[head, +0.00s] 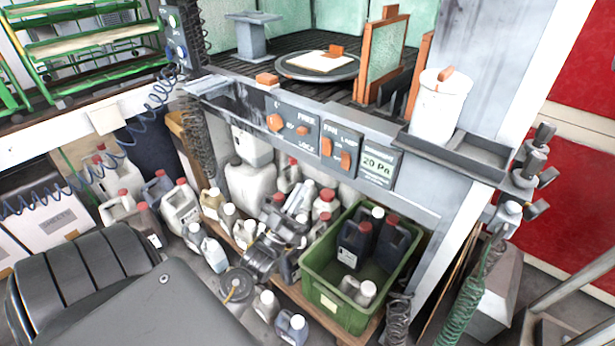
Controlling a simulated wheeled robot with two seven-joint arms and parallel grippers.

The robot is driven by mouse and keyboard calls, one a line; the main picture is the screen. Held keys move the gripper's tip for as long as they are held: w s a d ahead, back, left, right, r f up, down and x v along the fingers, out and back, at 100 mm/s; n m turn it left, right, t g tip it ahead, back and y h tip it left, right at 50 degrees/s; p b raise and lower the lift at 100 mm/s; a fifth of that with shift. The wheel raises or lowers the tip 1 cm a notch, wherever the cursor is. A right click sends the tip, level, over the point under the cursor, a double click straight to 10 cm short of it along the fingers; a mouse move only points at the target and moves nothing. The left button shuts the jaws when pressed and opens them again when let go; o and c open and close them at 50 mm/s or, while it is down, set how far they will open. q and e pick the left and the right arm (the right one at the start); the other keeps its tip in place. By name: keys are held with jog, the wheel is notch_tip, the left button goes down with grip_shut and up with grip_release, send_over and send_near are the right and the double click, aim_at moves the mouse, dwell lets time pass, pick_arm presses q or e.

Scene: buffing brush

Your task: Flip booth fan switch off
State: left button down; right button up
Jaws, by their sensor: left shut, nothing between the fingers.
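The switch panel (337,155) is a dark plate on the booth's front rail, labelled FAN and LAMP. The fan switch (326,146) is the orange rocker on the left, under FAN. The lamp switch (346,161) is the orange rocker to its right. I cannot tell which way either is tipped. My left gripper (303,193) is shut and empty, in front of and below the panel. In the picture its fingertips point up toward the switches and do not touch them. My right gripper is out of view.
Left of the switches, a panel holds an orange knob (275,122). A "20 Pa" display (377,163) is on the right. Under the rail stand several jugs and a green crate (335,307) of bottles. A white bucket (438,108) stands on the right ledge.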

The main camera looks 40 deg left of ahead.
pick_arm(q)
jog(key=shift+f+v, duration=0.25)
jog(key=shift+v, duration=1.65)
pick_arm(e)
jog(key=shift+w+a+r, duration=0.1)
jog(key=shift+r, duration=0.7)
pick_arm(q)
jog(key=shift+w, duration=0.2)
jog(key=shift+a, duration=0.1)
